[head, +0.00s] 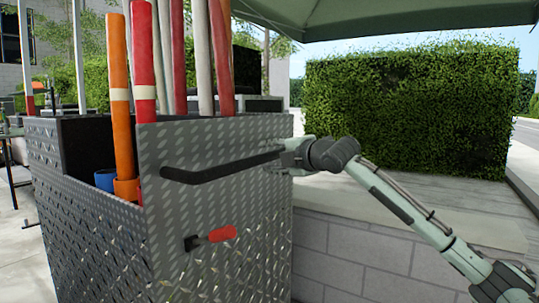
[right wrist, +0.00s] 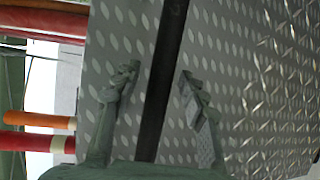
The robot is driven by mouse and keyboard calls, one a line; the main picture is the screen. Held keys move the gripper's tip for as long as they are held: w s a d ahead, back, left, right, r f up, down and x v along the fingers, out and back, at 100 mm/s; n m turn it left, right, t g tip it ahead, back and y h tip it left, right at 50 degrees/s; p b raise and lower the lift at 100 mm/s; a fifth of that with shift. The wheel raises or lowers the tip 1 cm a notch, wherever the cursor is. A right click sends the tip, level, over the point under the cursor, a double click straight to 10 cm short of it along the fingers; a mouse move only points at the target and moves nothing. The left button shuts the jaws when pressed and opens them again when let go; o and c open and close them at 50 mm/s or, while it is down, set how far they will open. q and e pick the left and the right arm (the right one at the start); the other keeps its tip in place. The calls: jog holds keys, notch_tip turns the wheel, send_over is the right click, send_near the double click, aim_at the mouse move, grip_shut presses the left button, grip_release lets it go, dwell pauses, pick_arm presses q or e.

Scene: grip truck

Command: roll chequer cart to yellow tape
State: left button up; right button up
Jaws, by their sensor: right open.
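The chequer cart (head: 125,225) is a tall box of chequer-plate metal, filling the left half of the head view. A black handle bar (head: 215,167) runs across its near side. My right gripper (head: 283,158) is at the right end of this bar. In the right wrist view the open fingers (right wrist: 157,85) stand on either side of the bar (right wrist: 165,70), with gaps to it on both sides. My left gripper is not in view. No yellow tape shows on the visible ground.
Orange (head: 119,90) and red (head: 143,60) poles stand upright in the cart. A red-handled latch (head: 212,238) is on its side below the bar. A low grey block wall (head: 365,255) stands right behind the cart, with a hedge (head: 405,105) beyond. Paved ground shows at left.

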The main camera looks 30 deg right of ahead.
jog(key=shift+w, duration=0.25)
grip_shut()
dwell(0.3)
